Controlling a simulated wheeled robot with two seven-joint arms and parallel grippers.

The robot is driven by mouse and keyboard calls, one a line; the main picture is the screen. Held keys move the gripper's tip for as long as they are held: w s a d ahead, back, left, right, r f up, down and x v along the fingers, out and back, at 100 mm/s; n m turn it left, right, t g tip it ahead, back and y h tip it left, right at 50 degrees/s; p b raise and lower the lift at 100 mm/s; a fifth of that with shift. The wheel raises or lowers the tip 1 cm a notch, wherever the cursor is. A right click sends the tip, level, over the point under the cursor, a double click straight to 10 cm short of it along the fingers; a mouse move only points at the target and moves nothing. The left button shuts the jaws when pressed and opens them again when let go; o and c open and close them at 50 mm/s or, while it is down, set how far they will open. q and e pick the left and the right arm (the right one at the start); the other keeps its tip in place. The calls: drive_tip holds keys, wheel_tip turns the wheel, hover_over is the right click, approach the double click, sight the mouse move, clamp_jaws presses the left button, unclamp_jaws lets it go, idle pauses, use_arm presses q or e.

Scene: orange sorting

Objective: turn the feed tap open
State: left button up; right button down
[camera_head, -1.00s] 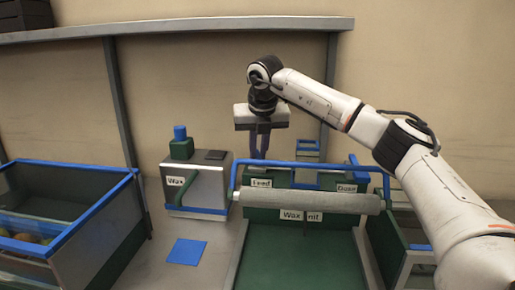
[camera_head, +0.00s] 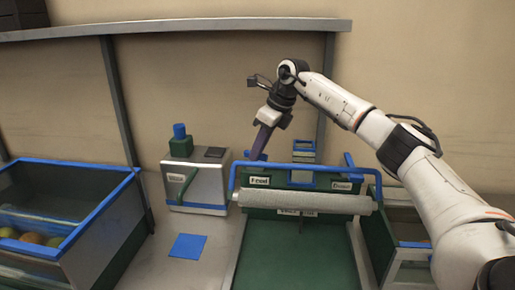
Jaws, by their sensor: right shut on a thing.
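The green panel labelled "Feed" (camera_head: 259,181) stands behind the grey roller. My right gripper (camera_head: 257,152) reaches down behind the panel's left end, with its fingers slanting down to the left. It is shut on the feed tap, of which a small blue part (camera_head: 248,154) shows beside the fingertips. The rest of the tap is hidden by the fingers and the blue rail, so its exact angle cannot be told. My left gripper is not in view.
A blue bar (camera_head: 303,166) and the grey roller (camera_head: 305,202) lie in front of the panel. A metal wax box (camera_head: 208,183) stands to the left. A blue-rimmed bin (camera_head: 98,213) with fruit is at far left. A blue lever (camera_head: 350,161) stands at the panel's right end.

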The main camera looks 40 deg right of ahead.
drive_tip(key=shift+d+n+g+y, duration=0.1)
drive_tip(key=shift+n+g+y, duration=0.4)
drive_tip(key=shift+n, duration=1.5)
drive_tip(key=c, duration=1.8)
unclamp_jaws()
drive_tip(key=shift+o, duration=0.2)
drive_tip(key=shift+r, duration=0.1)
drive_tip(key=v, duration=1)
drive_tip(key=shift+d, duration=0.15)
